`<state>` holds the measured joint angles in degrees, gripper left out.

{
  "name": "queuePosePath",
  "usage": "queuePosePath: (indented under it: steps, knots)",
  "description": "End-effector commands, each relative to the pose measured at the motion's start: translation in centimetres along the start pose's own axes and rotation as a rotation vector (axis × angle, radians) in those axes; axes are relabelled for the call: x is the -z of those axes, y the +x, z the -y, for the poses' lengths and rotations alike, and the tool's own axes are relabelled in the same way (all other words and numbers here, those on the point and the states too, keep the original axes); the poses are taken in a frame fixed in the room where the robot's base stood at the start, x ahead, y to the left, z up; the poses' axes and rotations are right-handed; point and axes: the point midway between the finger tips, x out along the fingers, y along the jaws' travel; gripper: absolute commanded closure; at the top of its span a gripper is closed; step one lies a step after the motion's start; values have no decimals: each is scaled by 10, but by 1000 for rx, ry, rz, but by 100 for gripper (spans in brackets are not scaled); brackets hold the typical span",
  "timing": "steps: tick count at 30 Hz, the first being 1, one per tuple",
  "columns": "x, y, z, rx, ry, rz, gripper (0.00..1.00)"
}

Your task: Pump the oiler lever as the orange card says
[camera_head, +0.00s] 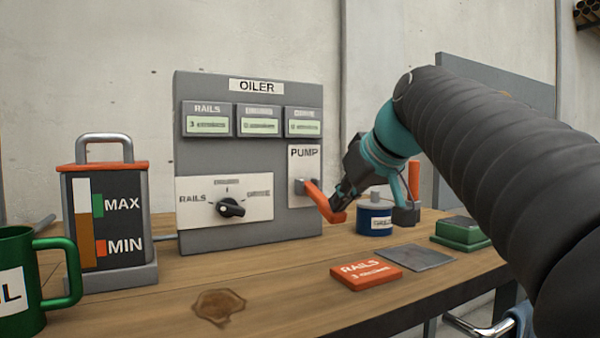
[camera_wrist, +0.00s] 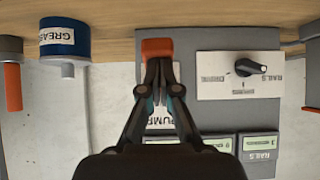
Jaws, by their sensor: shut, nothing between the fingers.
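The grey oiler (camera_head: 250,163) stands upright on the bench. Its orange pump lever (camera_head: 317,197) slopes down and outward from the PUMP plate (camera_head: 304,163). My gripper (camera_head: 338,210) is shut, its tips at the lever's outer end. In the wrist view, upside down, my gripper (camera_wrist: 157,64) is right at the lever's orange end (camera_wrist: 157,47); I cannot tell if they touch. The orange card (camera_head: 366,274) lies on the bench and reads RAILS, 3 and a blurred word. The RAILS display (camera_head: 208,124) shows a 3. The black selector knob (camera_head: 231,207) lies roughly level, its pointer unclear.
A blue grease tin (camera_head: 374,219) stands right of the lever, close to my gripper. A level gauge (camera_head: 107,220) and green mug (camera_head: 22,285) stand at left. A grey plate (camera_head: 415,257) and green box (camera_head: 460,233) lie at right. The bench front is mostly clear.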

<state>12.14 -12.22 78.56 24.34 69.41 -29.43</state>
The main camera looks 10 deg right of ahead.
Motion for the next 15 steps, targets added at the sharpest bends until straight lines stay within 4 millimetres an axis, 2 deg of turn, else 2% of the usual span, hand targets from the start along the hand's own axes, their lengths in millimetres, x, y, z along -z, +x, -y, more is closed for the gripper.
queuePosePath:
  steps: [15]
  knots:
    - [-9,9,0,4,2,13,100]
